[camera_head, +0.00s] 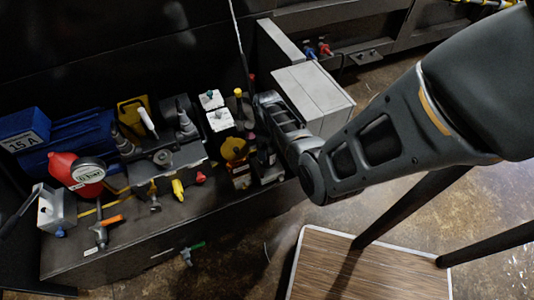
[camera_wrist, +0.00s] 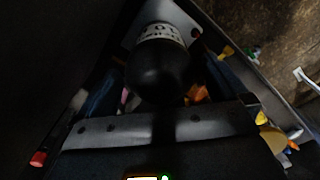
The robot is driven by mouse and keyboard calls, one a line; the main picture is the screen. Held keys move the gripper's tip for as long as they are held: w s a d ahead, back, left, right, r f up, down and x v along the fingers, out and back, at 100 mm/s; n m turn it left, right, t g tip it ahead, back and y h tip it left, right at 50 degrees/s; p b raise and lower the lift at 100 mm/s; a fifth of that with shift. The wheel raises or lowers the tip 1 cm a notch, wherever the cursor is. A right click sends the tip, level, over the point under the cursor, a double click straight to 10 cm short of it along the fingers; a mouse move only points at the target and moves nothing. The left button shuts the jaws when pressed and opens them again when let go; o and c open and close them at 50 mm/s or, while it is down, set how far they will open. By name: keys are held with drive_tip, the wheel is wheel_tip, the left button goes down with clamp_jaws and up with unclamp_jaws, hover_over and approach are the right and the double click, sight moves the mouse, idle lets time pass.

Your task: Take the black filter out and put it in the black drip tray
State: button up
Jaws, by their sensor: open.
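The black filter (camera_wrist: 158,72) shows in the wrist view as a dark rounded cylinder with a white lettered band at its far end. It is just ahead of my gripper, and I cannot tell whether they touch. My gripper (camera_head: 268,110) is open at the right end of the hydraulic unit in the head view, beside small black labelled parts. Its fingertips are hard to make out in the dark. I cannot pick out the filter for sure in the head view, and I cannot identify the black drip tray in either view.
A grey box (camera_head: 314,94) stands right of my gripper. A wood-topped surface (camera_head: 375,268) is at the front, with bare floor beyond.

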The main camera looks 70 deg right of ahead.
drive_tip(key=m, duration=0.5)
drive_tip(key=shift+w, duration=0.1)
drive_tip(key=m, duration=1.5)
drive_tip(key=shift+m, duration=0.3)
drive_tip(key=shift+c, duration=0.3)
drive_tip(key=c, duration=1)
drive_tip(key=n, duration=0.5)
drive_tip(key=shift+c, duration=0.2)
